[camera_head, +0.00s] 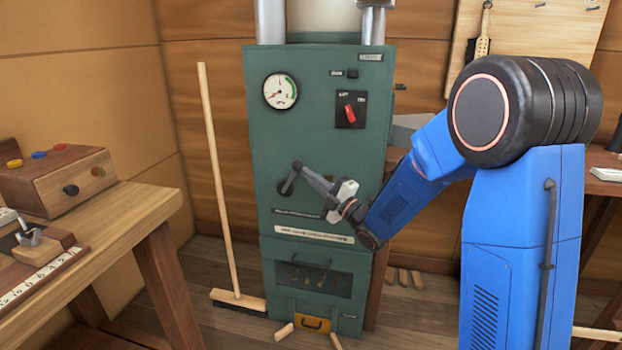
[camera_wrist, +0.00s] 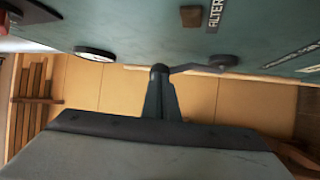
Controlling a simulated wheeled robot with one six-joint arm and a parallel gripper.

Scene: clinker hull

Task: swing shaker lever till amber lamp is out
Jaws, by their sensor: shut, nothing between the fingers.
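The shaker lever is a dark crank on the green cabinet front. Its pivot (camera_head: 285,187) is at left, and its arm rises to a dark end (camera_head: 297,165). In the wrist view the lever arm (camera_wrist: 190,68) runs from the pivot at right to its end at the fingertips. My gripper (camera_head: 299,167) is shut, its fingers (camera_wrist: 160,70) pointing at that end, with nothing held. It seems to touch the end, but I cannot tell surely. No amber glow shows.
The cabinet (camera_head: 320,130) carries a gauge (camera_head: 281,91) and a red switch (camera_head: 350,112). A broom (camera_head: 219,180) leans at its left. A workbench (camera_head: 120,215) stands at the left. Wooden pieces lie on the floor around the cabinet foot.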

